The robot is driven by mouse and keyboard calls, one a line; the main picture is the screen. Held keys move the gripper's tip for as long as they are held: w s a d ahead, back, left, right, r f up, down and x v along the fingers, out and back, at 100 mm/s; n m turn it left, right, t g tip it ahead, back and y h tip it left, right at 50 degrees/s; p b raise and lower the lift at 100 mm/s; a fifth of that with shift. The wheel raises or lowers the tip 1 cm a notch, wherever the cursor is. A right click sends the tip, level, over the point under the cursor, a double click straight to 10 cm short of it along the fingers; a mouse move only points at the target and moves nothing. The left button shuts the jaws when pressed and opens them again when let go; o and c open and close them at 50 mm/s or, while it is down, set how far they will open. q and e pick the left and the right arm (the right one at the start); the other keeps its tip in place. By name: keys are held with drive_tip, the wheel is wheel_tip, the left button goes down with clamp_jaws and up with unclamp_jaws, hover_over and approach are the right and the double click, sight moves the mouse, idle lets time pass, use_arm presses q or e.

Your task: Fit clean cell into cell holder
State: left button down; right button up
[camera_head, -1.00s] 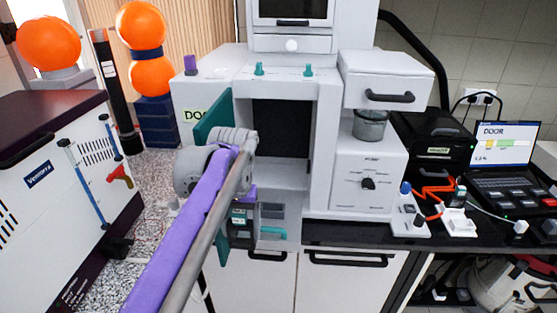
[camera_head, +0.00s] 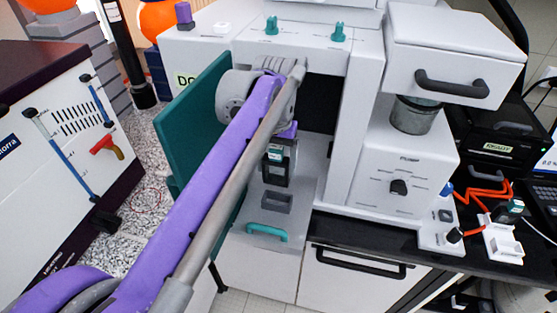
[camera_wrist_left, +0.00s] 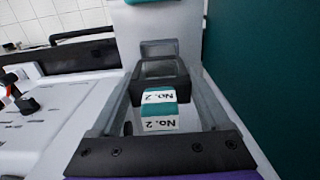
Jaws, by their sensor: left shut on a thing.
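The cell (camera_head: 275,153) has a teal top; in the left wrist view the cell (camera_wrist_left: 160,110) shows white "No. 2" labels between the grey fingers. A small grey block with a recess (camera_head: 277,201), which looks like the cell holder, sits just in front of the gripper, near the teal handle (camera_head: 267,232). The block also shows in the wrist view (camera_wrist_left: 159,47), beyond the dark fingertips. The cell's lower end is hidden. My right gripper is not in view.
An open teal door (camera_head: 195,125) stands close left of my left arm. The white machine's dark opening (camera_head: 317,130) is behind the gripper. A white housing with a glass jar (camera_head: 414,115) stands to the right. A red-handled valve (camera_head: 106,145) is at left.

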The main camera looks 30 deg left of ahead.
sight(277, 180)
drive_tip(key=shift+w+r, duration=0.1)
use_arm(q)
drive_tip(key=shift+w+f, duration=0.15)
drive_tip(key=shift+f, duration=0.3)
drive_tip(key=shift+f+b, duration=1.05)
drive_tip(key=shift+f, duration=1.4)
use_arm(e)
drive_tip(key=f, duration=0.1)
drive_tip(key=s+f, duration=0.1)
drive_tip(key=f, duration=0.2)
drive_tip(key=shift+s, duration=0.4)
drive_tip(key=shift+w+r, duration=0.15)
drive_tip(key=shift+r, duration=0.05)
use_arm(q)
drive_tip(key=shift+f+b, duration=1.2)
drive_tip(key=shift+f, duration=1.1)
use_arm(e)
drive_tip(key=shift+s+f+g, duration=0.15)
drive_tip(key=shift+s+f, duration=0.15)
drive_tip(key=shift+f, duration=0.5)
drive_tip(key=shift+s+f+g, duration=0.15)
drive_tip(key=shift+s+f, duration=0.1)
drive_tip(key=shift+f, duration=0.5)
use_arm(q)
unclamp_jaws()
